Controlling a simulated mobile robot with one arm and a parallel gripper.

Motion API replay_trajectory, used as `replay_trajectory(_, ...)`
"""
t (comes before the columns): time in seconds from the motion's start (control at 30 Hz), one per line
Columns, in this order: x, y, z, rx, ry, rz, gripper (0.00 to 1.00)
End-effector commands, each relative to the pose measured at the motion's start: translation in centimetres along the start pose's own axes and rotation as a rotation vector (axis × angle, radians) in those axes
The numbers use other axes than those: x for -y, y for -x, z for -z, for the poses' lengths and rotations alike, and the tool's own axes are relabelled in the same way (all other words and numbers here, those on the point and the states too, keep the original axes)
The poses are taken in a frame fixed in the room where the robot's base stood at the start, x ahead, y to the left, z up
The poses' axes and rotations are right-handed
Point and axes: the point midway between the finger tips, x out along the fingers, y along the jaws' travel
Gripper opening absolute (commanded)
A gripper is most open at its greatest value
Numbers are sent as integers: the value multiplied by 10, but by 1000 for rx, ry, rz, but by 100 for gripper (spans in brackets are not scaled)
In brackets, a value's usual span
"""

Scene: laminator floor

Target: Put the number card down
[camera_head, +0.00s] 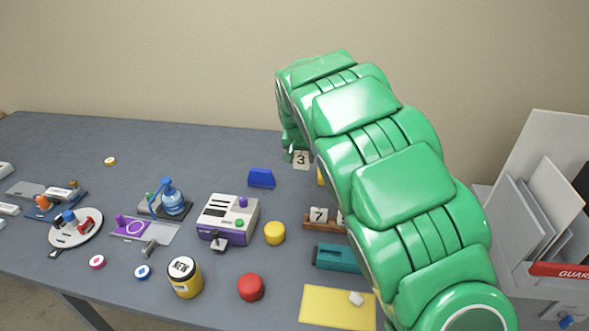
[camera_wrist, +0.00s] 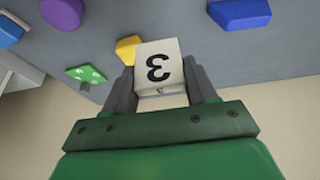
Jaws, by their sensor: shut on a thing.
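The number card (camera_head: 301,160) is a small white block with a black 3. My gripper (camera_wrist: 162,88) is shut on it, with a grey finger at each side, and the 3 shows upside down in the wrist view (camera_wrist: 158,62). In the head view the card hangs at the lower end of my green arm, toward the back of the table. I cannot tell its height above the table. Another card with a 7 (camera_head: 318,215) stands in a brown wooden holder (camera_head: 322,226). My arm hides the holder's right part.
A blue block (camera_head: 261,178) lies left of the card. A teal tool (camera_head: 337,257) and a yellow sheet (camera_head: 325,310) lie in front of the holder. A yellow knob (camera_head: 274,233) and a white-purple machine (camera_head: 228,218) stand to the left. The table's back middle is clear.

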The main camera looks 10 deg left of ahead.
Motion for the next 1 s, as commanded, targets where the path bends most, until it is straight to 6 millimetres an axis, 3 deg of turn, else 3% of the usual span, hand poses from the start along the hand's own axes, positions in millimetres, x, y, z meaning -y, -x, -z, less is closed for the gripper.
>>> replay_trajectory(0.8,26,-62,55,1,0,0,22)
replay_trajectory(1.0,31,-85,59,4,1,-1,22)
